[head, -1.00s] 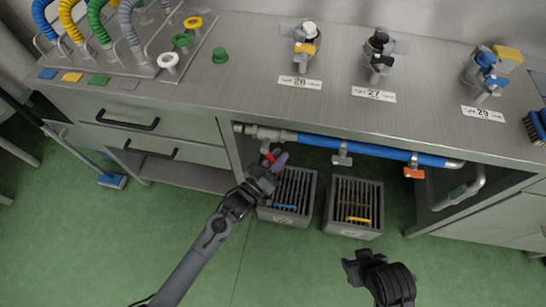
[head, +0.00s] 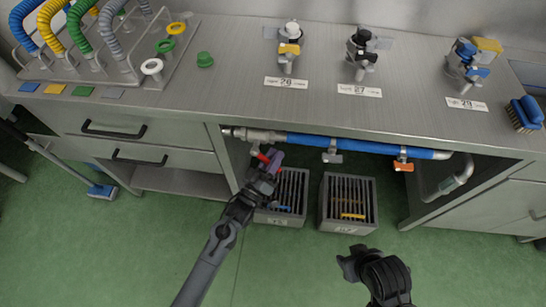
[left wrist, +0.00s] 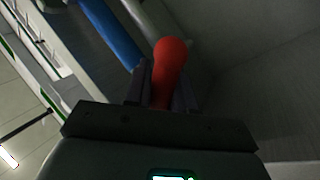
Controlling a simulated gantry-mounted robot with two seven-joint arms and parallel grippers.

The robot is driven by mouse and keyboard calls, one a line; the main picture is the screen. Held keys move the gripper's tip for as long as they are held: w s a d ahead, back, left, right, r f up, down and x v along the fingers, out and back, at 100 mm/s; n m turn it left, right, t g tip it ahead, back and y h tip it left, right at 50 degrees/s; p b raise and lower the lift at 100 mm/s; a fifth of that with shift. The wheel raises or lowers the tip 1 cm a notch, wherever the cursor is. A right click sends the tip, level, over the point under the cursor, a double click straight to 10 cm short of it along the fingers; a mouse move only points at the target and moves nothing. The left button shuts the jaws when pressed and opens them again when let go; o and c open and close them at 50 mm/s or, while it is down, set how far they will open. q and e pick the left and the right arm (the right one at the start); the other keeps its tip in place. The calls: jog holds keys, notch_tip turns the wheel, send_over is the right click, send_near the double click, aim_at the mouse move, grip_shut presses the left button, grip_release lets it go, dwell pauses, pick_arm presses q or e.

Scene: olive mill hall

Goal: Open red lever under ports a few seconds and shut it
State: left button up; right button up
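The red lever (head: 262,157) sits on the valve at the left end of the blue pipe (head: 362,146), under the bench top with the ports. My left gripper (head: 269,162) is at this lever. In the left wrist view, the red lever (left wrist: 170,65) stands between the two fingers, which look closed against its sides; its rounded end sticks out past them. My right gripper (head: 350,262) is empty in front of the bench, over the floor; its finger gap is not clear. The ports, with a white-topped valve (head: 290,35), a black one (head: 362,50) and a blue one (head: 466,60), stand on the bench.
A grey lever (head: 332,155) and an orange lever (head: 403,165) hang farther right on the pipe. Two grated grey crates, left (head: 278,220) and right (head: 347,227), stand below. Drawers (head: 140,130) flank the left side. The green floor in front is clear.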

pick_arm(q)
jog(key=o, duration=0.4)
jog(key=shift+c, duration=0.2)
jog(key=p+v, duration=0.3)
jog(key=v, duration=0.7)
jog(key=shift+s+a, duration=0.2)
jog(key=shift+s, duration=0.1)
jog(key=shift+f, duration=0.1)
